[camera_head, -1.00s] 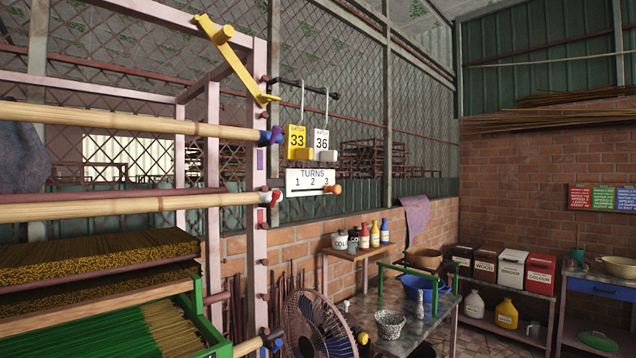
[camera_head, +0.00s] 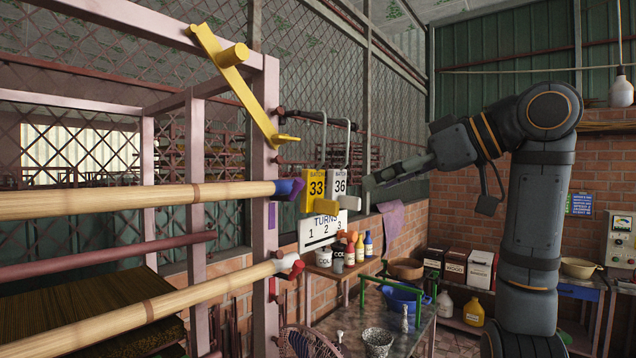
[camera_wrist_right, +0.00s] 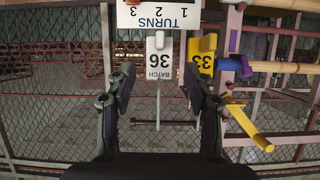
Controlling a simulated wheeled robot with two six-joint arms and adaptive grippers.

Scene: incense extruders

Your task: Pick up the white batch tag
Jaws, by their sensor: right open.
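The white batch tag (camera_head: 341,184), marked 36, hangs upright by a thin metal hook from a dark rod on the pink rack. A pale block sticks out of its lower part. My right gripper (camera_head: 377,183) is open and empty just to the right of the tag, with a small gap in the picture. In the right wrist view the white tag (camera_wrist_right: 159,58) appears upside down, between the two spread fingers of my right gripper (camera_wrist_right: 159,76) and beyond them. My left gripper is not in view.
The yellow batch tag (camera_head: 316,188), marked 33, hangs close at the left of the white one. The TURNS board (camera_head: 322,231) is just below. A yellow bracket (camera_head: 232,78) and bamboo poles (camera_head: 130,201) are at the left. Mesh stands behind.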

